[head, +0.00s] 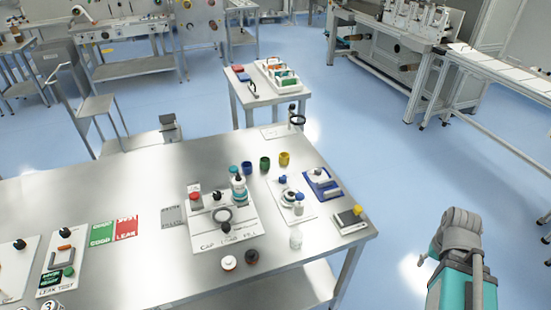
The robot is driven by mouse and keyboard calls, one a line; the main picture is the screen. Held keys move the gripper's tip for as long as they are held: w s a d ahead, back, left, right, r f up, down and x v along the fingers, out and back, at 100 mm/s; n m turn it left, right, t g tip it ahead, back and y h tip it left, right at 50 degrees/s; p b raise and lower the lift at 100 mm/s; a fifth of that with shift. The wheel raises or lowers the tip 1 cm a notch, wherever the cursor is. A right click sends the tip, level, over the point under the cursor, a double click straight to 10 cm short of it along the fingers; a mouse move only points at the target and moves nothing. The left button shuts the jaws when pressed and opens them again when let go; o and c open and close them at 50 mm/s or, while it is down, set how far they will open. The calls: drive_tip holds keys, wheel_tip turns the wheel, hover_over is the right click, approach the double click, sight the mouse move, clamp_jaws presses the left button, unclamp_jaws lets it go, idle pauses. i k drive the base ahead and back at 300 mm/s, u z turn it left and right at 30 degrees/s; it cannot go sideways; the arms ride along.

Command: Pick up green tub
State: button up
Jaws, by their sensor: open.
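The green tub (265,163) is a small, dark green, open-topped cup. It stands upright near the back edge of the steel table (130,195). A blue tub (247,167) is close on its left and a yellow tub (284,158) close on its right, with small gaps between them. My folded grey arm is at the lower right, over the floor and well apart from the table and the green tub. I cannot make out the fingers of my gripper in this view.
A white bottle with a teal label (238,188) stands left of and in front of the tubs. White boards (292,201) and a blue tray (322,184) lie nearer the right edge. A small side table (265,97) stands behind. Blue floor (385,165) is clear on the right.

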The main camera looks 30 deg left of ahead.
sight(264, 161)
drive_tip(key=u, duration=0.35)
drive_tip(key=i, duration=0.9)
drive_tip(key=u, duration=0.75)
